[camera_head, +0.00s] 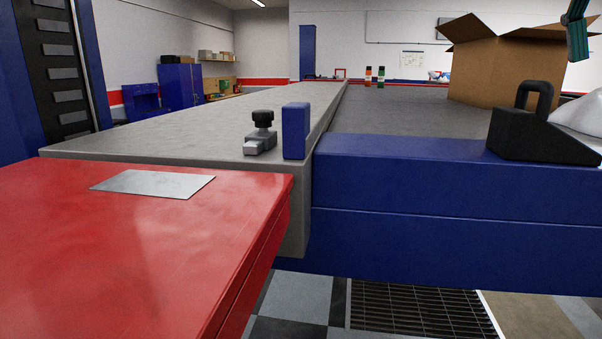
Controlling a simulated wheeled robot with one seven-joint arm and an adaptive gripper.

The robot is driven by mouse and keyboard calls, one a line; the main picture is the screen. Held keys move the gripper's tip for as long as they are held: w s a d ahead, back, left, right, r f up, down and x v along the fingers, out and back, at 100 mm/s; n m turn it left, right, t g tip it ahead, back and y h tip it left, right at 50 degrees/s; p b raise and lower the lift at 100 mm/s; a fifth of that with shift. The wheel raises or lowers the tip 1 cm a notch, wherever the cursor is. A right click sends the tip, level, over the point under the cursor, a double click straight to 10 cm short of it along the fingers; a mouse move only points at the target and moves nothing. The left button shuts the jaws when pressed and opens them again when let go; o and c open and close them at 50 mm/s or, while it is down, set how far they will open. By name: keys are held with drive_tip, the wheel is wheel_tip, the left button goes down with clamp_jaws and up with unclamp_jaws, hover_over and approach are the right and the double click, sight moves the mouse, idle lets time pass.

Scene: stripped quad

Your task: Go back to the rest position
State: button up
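The task names no object. I cannot make out my gripper in the head view, and no arm link that I am sure of shows. A dark teal, ribbed piece (577,38) comes in at the top right edge, in front of the open cardboard box. It is cut off by the frame, and I cannot tell what it belongs to.
A red surface (120,250) with a grey plate (153,184) fills the near left. Behind it, a long grey bench (230,105) bears a small clamp-like fixture (261,134) and a blue block (296,131). A cardboard box (500,72) and a black wedge (535,135) stand right. Checkered floor (297,298) shows below.

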drive_tip(key=s+a+f+m+t+y, duration=0.1)
drive_tip(key=s+a+f+m+t, duration=0.1)
drive_tip(key=a+f+m, duration=0.5)
drive_tip(key=s+a+f+m+t+y, duration=0.15)
drive_tip(key=a+f, duration=0.25)
drive_tip(key=f, duration=0.8)
drive_tip(key=s+a+f+m+t+y, duration=0.1)
drive_tip(key=a+f+m+t+y, duration=0.1)
drive_tip(key=a+f+m, duration=0.5)
drive_tip(key=w+d+f+n+b, duration=0.1)
drive_tip(key=w+f+b, duration=0.6)
drive_tip(key=w+f, duration=0.2)
drive_tip(key=shift+d+f, duration=0.15)
drive_tip(key=shift+d, duration=0.25)
drive_tip(key=shift+n, duration=0.25)
drive_tip(key=shift+c, duration=0.3)
